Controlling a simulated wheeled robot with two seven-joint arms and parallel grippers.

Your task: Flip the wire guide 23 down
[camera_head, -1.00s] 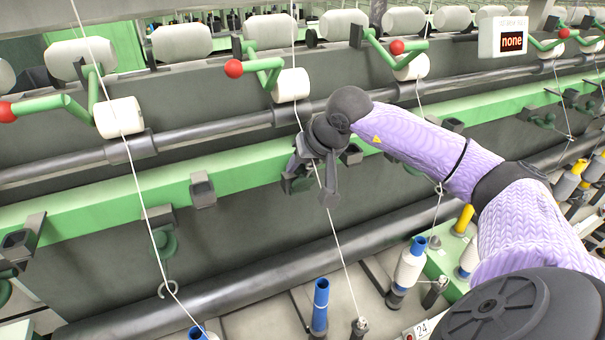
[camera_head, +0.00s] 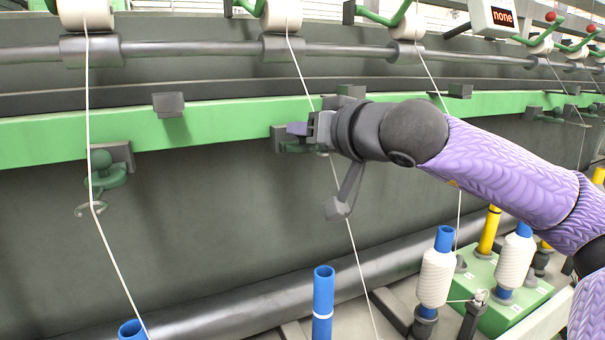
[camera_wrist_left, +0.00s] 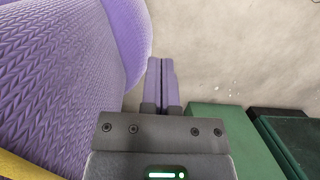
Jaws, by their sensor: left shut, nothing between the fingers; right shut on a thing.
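A wire guide (camera_head: 285,146), a small dark green part on a grey bracket, sits on the green rail beneath the middle roller. My right gripper (camera_head: 297,130) reaches it from the right and is shut on it, but the fingers and wrist hide most of it. I cannot read a number on it. A white thread (camera_head: 301,74) runs down past the gripper. To the left, another wire guide (camera_head: 105,180) hangs below the rail with its curled wire hook around a thread. My left gripper (camera_wrist_left: 161,84) shows in the left wrist view, shut and empty, its two purple fingers together.
The green rail (camera_head: 215,121) crosses the frame, with a grey bar (camera_head: 190,50) and white rollers (camera_head: 284,14) above. Below stand a blue tube (camera_head: 323,300) and white-wound bobbins (camera_head: 435,277). In the left wrist view, a green box (camera_wrist_left: 230,135) lies near the left gripper.

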